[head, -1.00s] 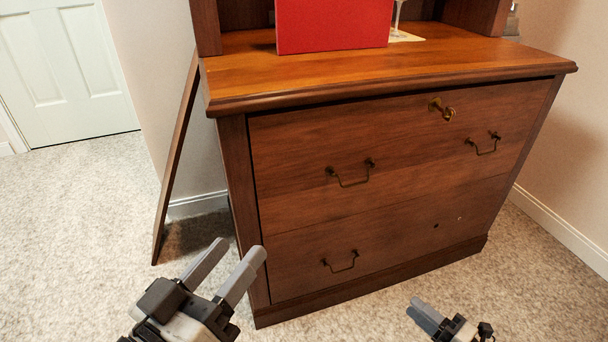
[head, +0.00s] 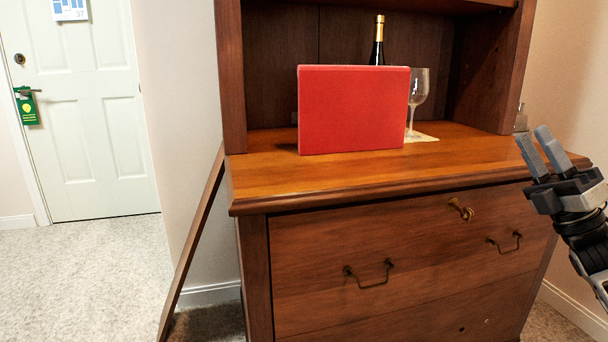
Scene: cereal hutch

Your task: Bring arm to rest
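My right gripper (head: 534,135) is at the right side of the head view, raised in front of the cabinet's right end. Its two grey fingers point up and to the left, with a narrow gap between them and nothing held. My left gripper is out of view. A red box (head: 353,110) stands upright on the wooden cabinet top (head: 270,180), well to the left of my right gripper and apart from it.
Behind the box are a dark bottle (head: 377,45) and a wine glass (head: 418,90) on a pale mat (head: 424,138). A wooden board (head: 190,245) leans at the cabinet's left side. Carpet (head: 80,275) on the left is clear. A white door (head: 90,110) stands behind.

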